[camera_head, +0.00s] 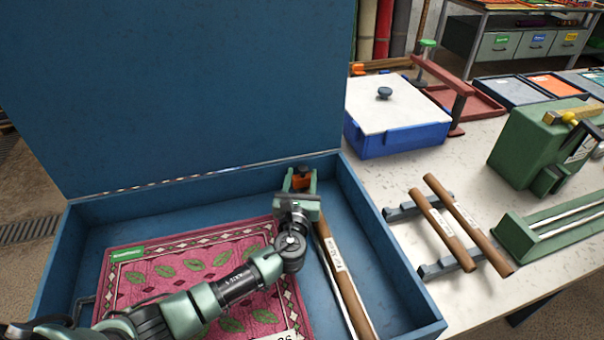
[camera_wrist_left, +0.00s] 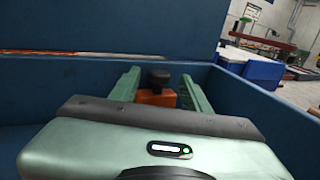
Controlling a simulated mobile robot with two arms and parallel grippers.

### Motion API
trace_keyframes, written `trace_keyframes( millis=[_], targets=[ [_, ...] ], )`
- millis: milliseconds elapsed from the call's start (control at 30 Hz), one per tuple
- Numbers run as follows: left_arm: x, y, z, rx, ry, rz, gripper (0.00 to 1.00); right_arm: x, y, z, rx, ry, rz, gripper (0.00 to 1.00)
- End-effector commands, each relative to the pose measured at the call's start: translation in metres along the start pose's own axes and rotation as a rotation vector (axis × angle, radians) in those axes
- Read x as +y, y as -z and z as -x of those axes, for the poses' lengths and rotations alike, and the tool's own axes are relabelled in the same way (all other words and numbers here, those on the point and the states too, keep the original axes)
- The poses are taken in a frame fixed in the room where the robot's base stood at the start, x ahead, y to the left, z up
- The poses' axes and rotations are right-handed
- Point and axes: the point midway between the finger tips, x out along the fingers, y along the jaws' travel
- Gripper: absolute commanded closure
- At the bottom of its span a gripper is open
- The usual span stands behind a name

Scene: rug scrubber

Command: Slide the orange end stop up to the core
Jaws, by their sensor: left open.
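The orange end stop (camera_head: 301,181), topped by a dark knob, sits at the far end of the blue box (camera_head: 87,236). It also shows in the left wrist view (camera_wrist_left: 158,98). My left gripper (camera_head: 300,178) is open, with its green fingers on either side of the stop; in the wrist view the fingers (camera_wrist_left: 160,88) look apart from it. A long brown tube, seemingly the core (camera_head: 350,295), lies along the box's right side with a white label. Its far end is hidden behind my gripper, so the gap to the stop cannot be told. My right gripper is not in view.
A pink patterned rug (camera_head: 190,262) lies in the box under my left arm. The raised blue lid (camera_head: 200,90) stands behind. On the bench right are a blue bin (camera_head: 400,135), two brown tubes on grey supports (camera_head: 446,268) and a green machine (camera_head: 530,150).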

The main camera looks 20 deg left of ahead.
Motion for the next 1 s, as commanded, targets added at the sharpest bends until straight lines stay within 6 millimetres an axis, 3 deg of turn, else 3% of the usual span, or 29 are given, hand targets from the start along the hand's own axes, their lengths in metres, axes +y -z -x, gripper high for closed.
trace_keyframes(
  millis=[133, 400, 600, 1000],
  targets=[
    [-0.0005, 0.0000, -0.0112, 0.001, 0.001, 0.000, 0.53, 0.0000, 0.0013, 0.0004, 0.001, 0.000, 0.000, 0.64],
    [-0.0005, 0.0001, -0.0128, 0.001, 0.001, 0.001, 0.53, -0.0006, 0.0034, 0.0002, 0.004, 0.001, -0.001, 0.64],
    [-0.0003, 0.0002, -0.0127, 0.001, 0.001, 0.001, 1.00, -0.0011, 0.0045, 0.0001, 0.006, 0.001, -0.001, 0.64],
    [-0.0002, 0.0005, -0.0125, 0.001, 0.001, 0.000, 1.00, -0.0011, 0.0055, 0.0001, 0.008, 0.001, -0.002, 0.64]
  ],
)
